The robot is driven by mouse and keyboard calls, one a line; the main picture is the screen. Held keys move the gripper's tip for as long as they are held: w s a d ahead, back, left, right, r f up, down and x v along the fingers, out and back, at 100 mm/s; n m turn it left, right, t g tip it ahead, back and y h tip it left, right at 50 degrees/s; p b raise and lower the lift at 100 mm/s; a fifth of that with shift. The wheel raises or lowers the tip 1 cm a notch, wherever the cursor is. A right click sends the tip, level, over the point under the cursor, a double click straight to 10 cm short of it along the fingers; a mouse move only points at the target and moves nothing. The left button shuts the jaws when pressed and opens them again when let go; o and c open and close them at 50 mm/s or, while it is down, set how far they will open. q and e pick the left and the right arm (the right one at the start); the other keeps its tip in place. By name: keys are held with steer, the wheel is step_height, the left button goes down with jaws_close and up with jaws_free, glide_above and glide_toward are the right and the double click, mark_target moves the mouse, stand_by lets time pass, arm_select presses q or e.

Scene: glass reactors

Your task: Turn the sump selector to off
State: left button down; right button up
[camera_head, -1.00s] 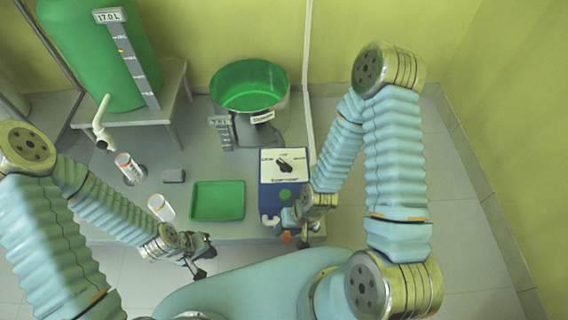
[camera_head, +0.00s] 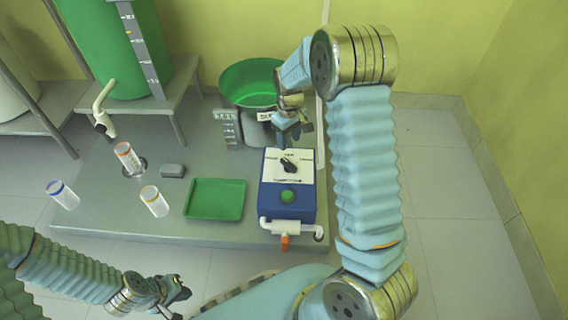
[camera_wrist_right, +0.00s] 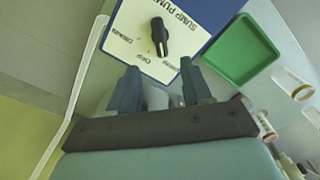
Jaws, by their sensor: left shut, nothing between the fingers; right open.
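The sump selector is a black knob (camera_head: 288,165) on the white panel (camera_head: 302,178) of a blue sump pump box. In the right wrist view the knob (camera_wrist_right: 159,36) shows upright in the picture, near the middle of the panel, with "OFF" and other labels around it. My right gripper (camera_head: 292,132) is open above the back edge of the box. Its two fingers (camera_wrist_right: 160,88) stand apart in the right wrist view, with the knob beyond them, clear of both. My left gripper (camera_head: 178,296) is shut and empty, low at the front, away from the box.
A green tray (camera_head: 215,200) lies left of the box. A green-lined vessel (camera_head: 250,84) is behind the box.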

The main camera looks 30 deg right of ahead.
mark_target(289, 163)
step_height(289, 163, down, 11)
steer(key=shift+b, duration=1.05)
steer(key=shift+c, duration=0.3)
jaws_close()
